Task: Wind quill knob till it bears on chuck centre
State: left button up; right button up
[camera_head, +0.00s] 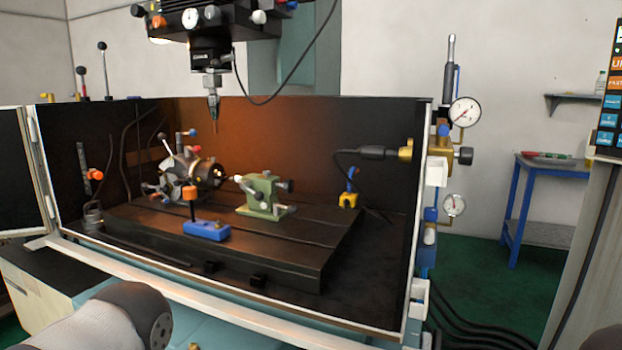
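The green tailstock (262,193) stands on the dark slotted table inside the machine enclosure. Its dark quill knob (288,186) is on the right end. Its pale quill tip (238,178) points left at the chuck (207,172). The tip is close to the chuck face, but I cannot tell whether it touches the chuck centre. Part of an arm of mine shows at the bottom left, outside the enclosure. Neither of my grippers is in view, and nothing is seen holding the knob.
A blue block with an orange-topped post (207,230) sits in front of the chuck. The spindle tool (213,105) hangs above. The white front sill (250,305) and side wall edge the enclosure. Gauges (465,112) are on the right post. A blue bench (545,168) stands far right.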

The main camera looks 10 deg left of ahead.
aim_at(288, 185)
jog(key=i+j+z, duration=0.65)
jog(key=i+j, duration=0.25)
jog(key=j, duration=0.1)
